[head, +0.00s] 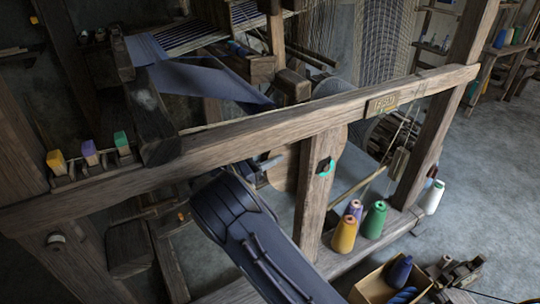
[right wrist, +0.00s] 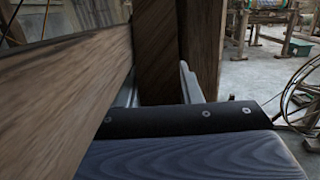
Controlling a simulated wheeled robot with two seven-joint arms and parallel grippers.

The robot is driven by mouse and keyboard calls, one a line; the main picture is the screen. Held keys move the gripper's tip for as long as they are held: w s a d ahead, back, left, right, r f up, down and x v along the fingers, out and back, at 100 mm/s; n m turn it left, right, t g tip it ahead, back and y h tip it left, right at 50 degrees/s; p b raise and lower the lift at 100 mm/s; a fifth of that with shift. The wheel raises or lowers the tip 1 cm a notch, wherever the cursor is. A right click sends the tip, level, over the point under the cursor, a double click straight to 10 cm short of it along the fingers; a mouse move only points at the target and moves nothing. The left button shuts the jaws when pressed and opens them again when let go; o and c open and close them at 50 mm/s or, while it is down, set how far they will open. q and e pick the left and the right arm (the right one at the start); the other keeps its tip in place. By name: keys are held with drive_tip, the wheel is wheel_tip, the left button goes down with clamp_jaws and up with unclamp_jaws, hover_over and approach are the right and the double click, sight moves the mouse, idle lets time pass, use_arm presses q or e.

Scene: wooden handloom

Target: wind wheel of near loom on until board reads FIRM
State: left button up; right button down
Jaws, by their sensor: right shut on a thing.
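The near loom (head: 230,137) fills the middle of the head view, with a long wooden beam across it. A small board (head: 383,103) is fixed on the beam; its lettering is too small to read surely. A brown rounded wooden part, seemingly the wheel (head: 284,172), shows behind the upright post, mostly hidden. My right gripper (head: 263,170) is beside it, under the beam. In the right wrist view, the right gripper (right wrist: 160,88) has its fingers either side of a dark wooden piece and is shut on it. That piece looks like part of the wheel. My left gripper is out of view.
An upright post (head: 318,190) stands just right of my right gripper. Thread cones (head: 373,220) stand on the lower rail. A box (head: 375,287) with cones lies on the floor at front right. Open floor (head: 490,170) lies to the right.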

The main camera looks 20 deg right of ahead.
drive_tip(key=c, duration=1)
unclamp_jaws()
